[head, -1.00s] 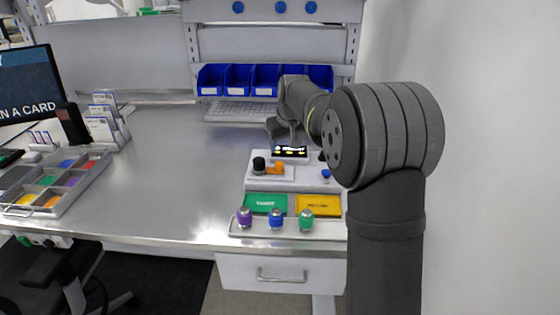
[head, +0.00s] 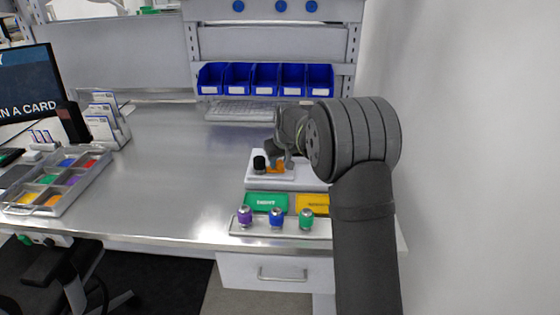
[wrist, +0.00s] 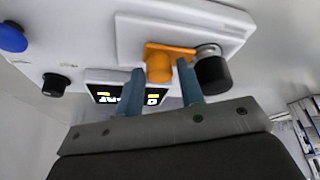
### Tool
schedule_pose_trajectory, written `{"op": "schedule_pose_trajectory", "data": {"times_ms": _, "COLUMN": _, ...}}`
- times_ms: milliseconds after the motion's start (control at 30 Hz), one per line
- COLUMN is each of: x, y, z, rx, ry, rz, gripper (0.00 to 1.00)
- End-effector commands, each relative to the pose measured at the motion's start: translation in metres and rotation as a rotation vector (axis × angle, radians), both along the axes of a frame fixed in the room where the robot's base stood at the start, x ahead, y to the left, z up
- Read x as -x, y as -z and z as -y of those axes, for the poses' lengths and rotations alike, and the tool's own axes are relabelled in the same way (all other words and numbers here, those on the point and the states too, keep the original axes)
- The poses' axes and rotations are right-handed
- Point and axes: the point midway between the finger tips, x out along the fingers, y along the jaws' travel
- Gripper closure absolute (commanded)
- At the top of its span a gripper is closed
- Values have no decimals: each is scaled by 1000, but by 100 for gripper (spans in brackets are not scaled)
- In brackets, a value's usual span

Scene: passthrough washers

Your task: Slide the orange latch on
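The orange latch (wrist: 158,62) sits on a white plate (wrist: 128,32) beside a black cylindrical knob (wrist: 212,72). In the head view the latch (head: 278,168) is partly hidden by my gripper (head: 283,160), which is at the plate. In the wrist view my gripper (wrist: 160,72) is open, with one finger on each side of the latch's round orange knob. I cannot tell whether the fingers touch it. The black knob (head: 259,163) also shows left of the latch in the head view.
A lit display (wrist: 128,96), a small black knob (wrist: 55,85) and a blue button (wrist: 10,38) are near the latch. The table's left middle (head: 170,160) is clear.

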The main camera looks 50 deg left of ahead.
Motion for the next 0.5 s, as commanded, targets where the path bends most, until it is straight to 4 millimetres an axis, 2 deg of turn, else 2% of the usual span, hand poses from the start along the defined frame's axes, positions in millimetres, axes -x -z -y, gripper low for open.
{"op": "schedule_pose_trajectory", "data": {"times_ms": 33, "x": 0, "y": 0, "z": 0, "rx": 0, "ry": 0, "rz": 0, "gripper": 75}}
{"op": "schedule_pose_trajectory", "data": {"times_ms": 167, "x": 0, "y": 0, "z": 0, "rx": 0, "ry": 0, "rz": 0, "gripper": 100}}
{"op": "schedule_pose_trajectory", "data": {"times_ms": 500, "x": 7, "y": 0, "z": -7, "rx": -1, "ry": 0, "rz": 0, "gripper": 100}}
